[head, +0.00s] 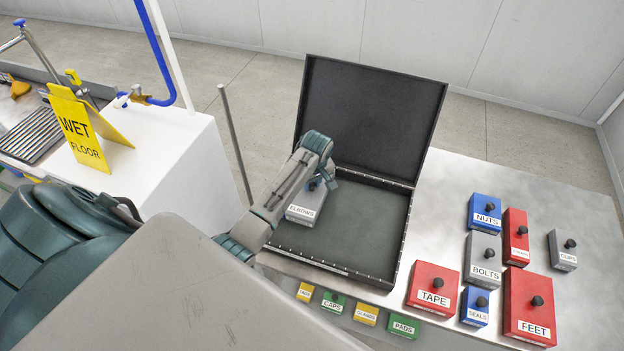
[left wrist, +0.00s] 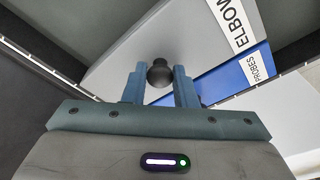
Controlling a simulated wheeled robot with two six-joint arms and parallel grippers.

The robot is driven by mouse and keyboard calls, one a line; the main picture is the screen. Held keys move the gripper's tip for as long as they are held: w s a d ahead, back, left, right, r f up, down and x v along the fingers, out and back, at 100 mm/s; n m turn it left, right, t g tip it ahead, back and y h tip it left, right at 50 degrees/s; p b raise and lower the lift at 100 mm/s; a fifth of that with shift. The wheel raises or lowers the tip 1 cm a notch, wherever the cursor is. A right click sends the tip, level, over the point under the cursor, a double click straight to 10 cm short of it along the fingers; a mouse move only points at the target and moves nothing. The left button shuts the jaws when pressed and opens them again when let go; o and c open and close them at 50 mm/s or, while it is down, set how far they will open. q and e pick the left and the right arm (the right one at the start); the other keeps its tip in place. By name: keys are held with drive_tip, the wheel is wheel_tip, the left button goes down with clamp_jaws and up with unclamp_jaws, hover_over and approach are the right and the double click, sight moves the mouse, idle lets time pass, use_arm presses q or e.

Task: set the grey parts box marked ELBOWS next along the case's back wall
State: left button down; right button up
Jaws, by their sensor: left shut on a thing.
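The grey parts box marked ELBOWS (head: 302,210) is over the left part of the open black case (head: 372,236). My left gripper (head: 319,182) is shut on its dark knob. In the left wrist view, the two blue fingers of the gripper (left wrist: 160,85) stand either side of the knob, with the grey ELBOWS box (left wrist: 140,50) beyond. A blue box marked PROBES (left wrist: 235,83) shows beside it there; my arm hides it in the head view. I cannot tell whether the ELBOWS box touches the case floor. My right gripper is out of view.
The raised lid (head: 370,110) stands at the case's back. Right of the case are TAPE (head: 433,288), BOLTS (head: 483,262), NUTS (head: 485,210), FEET (head: 530,310) and other boxes. Small yellow and green boxes line the front. Much of the case floor is bare.

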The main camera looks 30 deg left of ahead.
sight(314, 194)
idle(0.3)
use_arm(q)
drive_tip(key=c, duration=1.2)
unclamp_jaws()
drive_tip(key=shift+o, duration=0.5)
wheel_tip(314, 194, up, 11)
drive_tip(key=d+b, duration=0.1)
drive_tip(key=b, duration=0.2)
drive_tip(key=shift+s+d+f, duration=0.2)
drive_tip(key=shift+s, duration=0.25)
